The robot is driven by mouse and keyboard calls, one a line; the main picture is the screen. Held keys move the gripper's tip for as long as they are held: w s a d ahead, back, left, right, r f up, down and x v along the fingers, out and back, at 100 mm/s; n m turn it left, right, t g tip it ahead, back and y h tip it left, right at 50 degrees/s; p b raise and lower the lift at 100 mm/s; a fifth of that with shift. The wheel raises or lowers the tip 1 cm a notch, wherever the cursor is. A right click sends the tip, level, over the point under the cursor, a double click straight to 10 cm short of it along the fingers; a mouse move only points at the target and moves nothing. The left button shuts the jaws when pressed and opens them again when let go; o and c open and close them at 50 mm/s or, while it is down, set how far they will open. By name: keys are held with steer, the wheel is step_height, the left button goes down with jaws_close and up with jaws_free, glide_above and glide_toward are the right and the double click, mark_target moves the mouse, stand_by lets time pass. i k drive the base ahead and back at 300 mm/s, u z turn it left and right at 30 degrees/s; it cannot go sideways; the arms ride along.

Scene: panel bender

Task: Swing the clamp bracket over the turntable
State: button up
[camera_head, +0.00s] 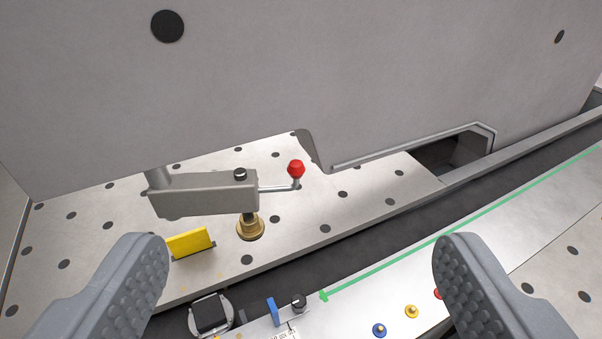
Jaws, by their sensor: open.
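The clamp bracket (203,196) is a grey arm in the left middle of the view, below a large grey panel. A thin rod with a red knob (296,169) sticks out from its right end. A small black knob (240,174) sits on its top. A brass fitting (250,227) on a dark stem stands under its right end. The turntable is not clearly identifiable; a round black-topped part (210,314) shows at the bottom. My gripper (300,285) is open and empty, its two grey fingers wide apart in the foreground, apart from the bracket.
The large grey panel (300,80) fills the upper view. A perforated plate (345,205) lies below it. A yellow block (190,242) sits left of the brass fitting. A dark channel separates the plate from a silver strip with a green line (400,263) and coloured buttons (411,311).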

mark_target(216, 193)
steer(key=u, duration=2.3)
steer(key=k, duration=0.85)
steer(key=z, duration=1.5)
steer(key=i, duration=1)
